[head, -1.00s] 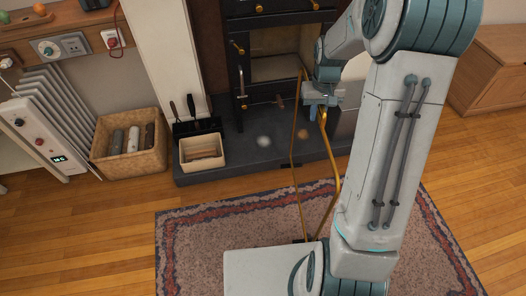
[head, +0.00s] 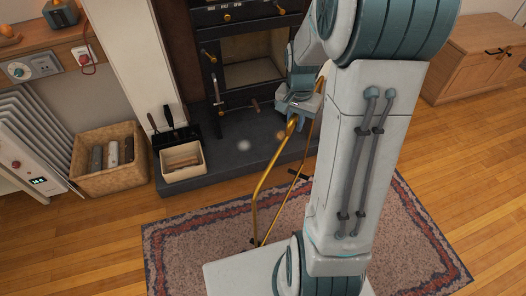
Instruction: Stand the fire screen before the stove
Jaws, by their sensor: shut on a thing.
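The fire screen (head: 258,188) shows as a thin brass-coloured frame with small dark feet. It hangs from my gripper (head: 293,117), which is shut on its upper part. The screen is in front of the hearth, over the rug side, seen at an angle to the stove front. My arm hides part of its right side. I cannot tell whether its feet touch the floor. The black stove (head: 238,97) stands behind on the dark stone hearth (head: 228,158), with a pale glass door and brass knobs.
A small box of kindling (head: 198,166) and dark fire tools (head: 168,120) stand on the hearth's left. A wicker basket (head: 130,178) with rolls is further left, by a radiator (head: 40,150). A patterned rug (head: 180,245) covers the floor in front. A wooden cabinet (head: 470,65) stands at right.

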